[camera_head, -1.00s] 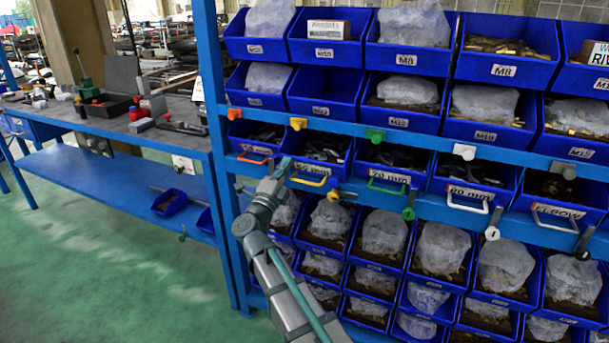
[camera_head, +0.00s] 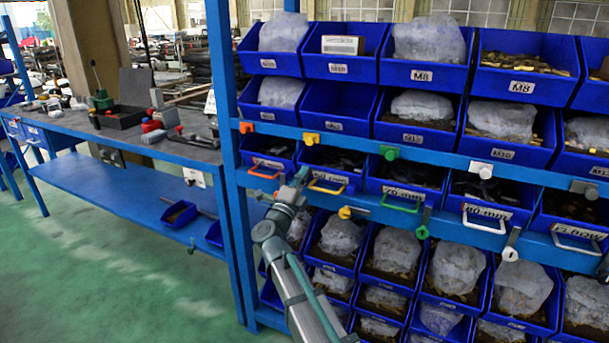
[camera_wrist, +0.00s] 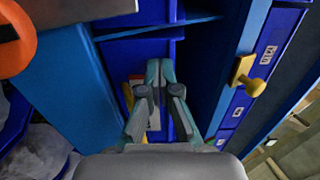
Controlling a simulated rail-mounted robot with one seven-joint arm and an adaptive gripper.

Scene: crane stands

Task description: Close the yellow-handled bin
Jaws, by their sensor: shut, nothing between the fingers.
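The yellow-handled bin (camera_head: 336,162) is a blue bin in the middle row of the rack, with dark contents. Its yellow handle (camera_head: 327,187) is on its front. My gripper (camera_head: 299,178) is just left of this handle in the head view. In the wrist view my gripper (camera_wrist: 160,68) has its fingertips together and empty, over a blue bin front. A strip of the yellow handle (camera_wrist: 127,95) shows left of the fingers, and part of a label lies behind them. Whether the fingers touch the bin or handle cannot be told.
Neighbouring bins have an orange handle (camera_head: 264,172), a green handle (camera_head: 402,203) and a white handle (camera_head: 484,219). Blue rails carry coloured latches, including a yellow one (camera_head: 309,139) above and another yellow one (camera_head: 346,212) below. A workbench (camera_head: 150,140) stands left, with open green floor in front.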

